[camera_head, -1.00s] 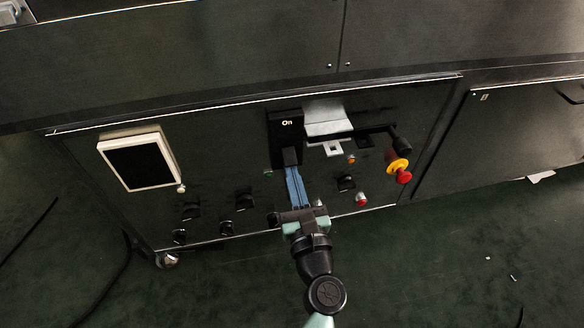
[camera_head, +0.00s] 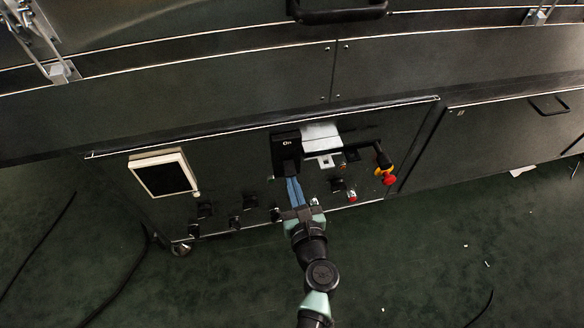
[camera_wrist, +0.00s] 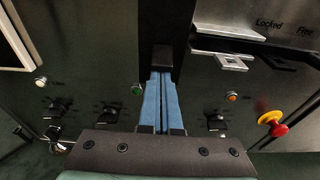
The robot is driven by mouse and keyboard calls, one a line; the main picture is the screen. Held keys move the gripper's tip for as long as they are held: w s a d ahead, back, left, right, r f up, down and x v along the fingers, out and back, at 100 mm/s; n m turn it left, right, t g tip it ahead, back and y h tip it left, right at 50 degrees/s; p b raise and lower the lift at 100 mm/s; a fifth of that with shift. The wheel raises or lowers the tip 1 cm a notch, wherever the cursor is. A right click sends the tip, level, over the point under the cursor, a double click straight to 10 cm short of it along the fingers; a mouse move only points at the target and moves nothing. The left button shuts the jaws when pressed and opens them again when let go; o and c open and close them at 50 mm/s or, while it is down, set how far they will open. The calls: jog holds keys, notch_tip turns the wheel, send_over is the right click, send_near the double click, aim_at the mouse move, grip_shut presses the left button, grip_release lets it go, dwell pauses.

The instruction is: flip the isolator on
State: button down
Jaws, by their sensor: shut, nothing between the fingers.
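The isolator (camera_head: 285,146) is a black block on the dark control panel, with the word "On" near its top in the head view. A black lever sticks out at its lower part; in the wrist view the lever end (camera_wrist: 163,57) sits right at the fingertips. My gripper (camera_head: 292,180) has blue fingers and is shut, with nothing between them. In the wrist view my gripper (camera_wrist: 161,75) has its tips just below the lever end, touching it or very close; I cannot tell which. The fingers hide part of the panel below the isolator.
A grey metal hasp plate (camera_head: 322,137) is right of the isolator, with a black bar handle (camera_head: 378,155) further right. A red and yellow emergency stop (camera_head: 388,177), a white-framed screen (camera_head: 164,174), and several black knobs are on the panel. Green floor in front is mostly free.

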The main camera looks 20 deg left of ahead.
aim_at(290, 172)
jog(key=shift+s+d+r+g+h+p, duration=0.1)
jog(key=shift+r+g+h+p, duration=1)
jog(key=shift+p, duration=4.9)
jog(key=shift+r+p, duration=0.7)
